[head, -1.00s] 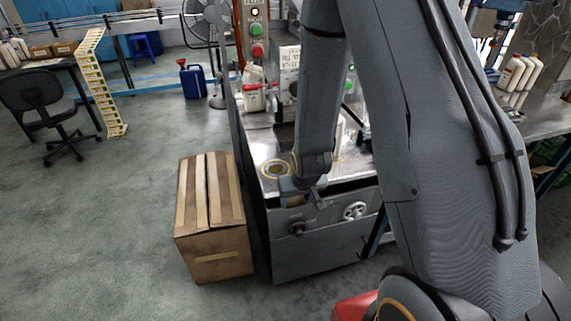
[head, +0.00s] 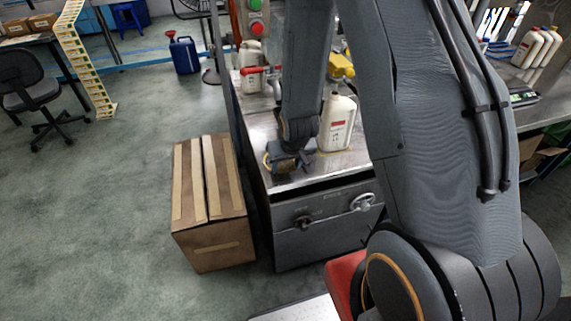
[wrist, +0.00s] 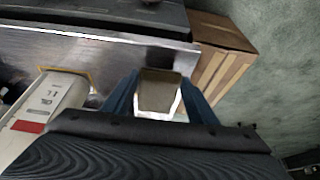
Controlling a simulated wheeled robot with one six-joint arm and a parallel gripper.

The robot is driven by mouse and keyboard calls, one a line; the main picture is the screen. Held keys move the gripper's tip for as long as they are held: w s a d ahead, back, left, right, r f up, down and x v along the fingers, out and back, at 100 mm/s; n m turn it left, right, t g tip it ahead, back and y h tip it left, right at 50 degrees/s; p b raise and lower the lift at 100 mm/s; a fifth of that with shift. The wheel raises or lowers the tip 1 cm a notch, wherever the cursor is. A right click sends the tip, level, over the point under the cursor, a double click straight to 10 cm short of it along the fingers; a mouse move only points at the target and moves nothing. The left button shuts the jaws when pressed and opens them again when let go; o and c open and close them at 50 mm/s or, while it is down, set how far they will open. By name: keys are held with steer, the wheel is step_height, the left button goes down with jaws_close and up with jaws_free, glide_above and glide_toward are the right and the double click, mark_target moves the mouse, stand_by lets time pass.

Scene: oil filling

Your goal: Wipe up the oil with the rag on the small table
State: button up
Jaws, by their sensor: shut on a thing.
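My gripper (head: 290,160) is low over the front of the metal machine top (head: 342,164). In the wrist view its two blue fingers (wrist: 160,78) are shut on a tan-grey piece, which looks like the rag (wrist: 160,92). Its lower part shows bright. In the wrist view a dark patch (wrist: 160,57) lies on the metal just beyond the fingertips; I cannot tell if it is oil or shadow. The small table cannot be made out.
A white oil bottle (head: 338,122) stands upright just right of my gripper; it also shows in the wrist view (wrist: 45,108). Another white bottle (head: 250,68) stands farther back. A cardboard box (head: 210,205) is on the floor left of the machine. Handwheels (head: 362,202) stick out in front.

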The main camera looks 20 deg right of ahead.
mark_target(284, 163)
steer(key=w+f+b, duration=0.2)
steer(key=w, duration=0.1)
steer(key=shift+d+f, duration=0.25)
steer(key=shift+d, duration=0.05)
steer(key=shift+w+a+f+b, duration=0.1)
steer(key=shift+w+f+b, duration=0.3)
steer(key=shift+w+f, duration=0.05)
steer(key=shift+f, duration=0.4)
